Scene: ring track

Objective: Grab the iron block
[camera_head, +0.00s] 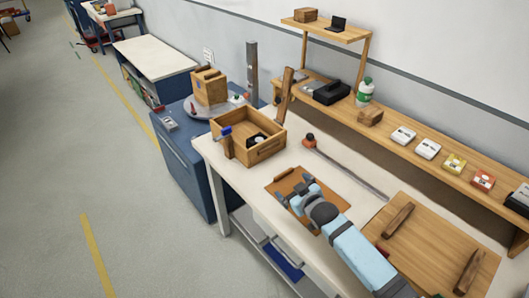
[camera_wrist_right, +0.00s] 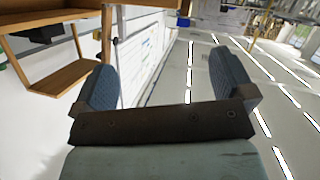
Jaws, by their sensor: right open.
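My right gripper (camera_head: 293,187) is above or over a brown board (camera_head: 334,185) on the white bench, and I cannot tell its height. In the right wrist view its two blue-grey fingers (camera_wrist_right: 165,85) are spread apart with nothing between them. I cannot pick out the iron block for certain. A wooden box (camera_head: 265,152) on the bench holds a dark item (camera_head: 262,139) and a white one, too small to identify. My arm hides part of the brown board. My left gripper is not in view.
A larger wooden board with two handles (camera_head: 459,240) lies at the right. A thin rod (camera_head: 345,171) with a reddish end lies behind my gripper. A wooden shelf (camera_head: 398,152) along the wall holds small boxes and a green-white bottle (camera_head: 365,92). A blue cabinet (camera_head: 182,165) stands left.

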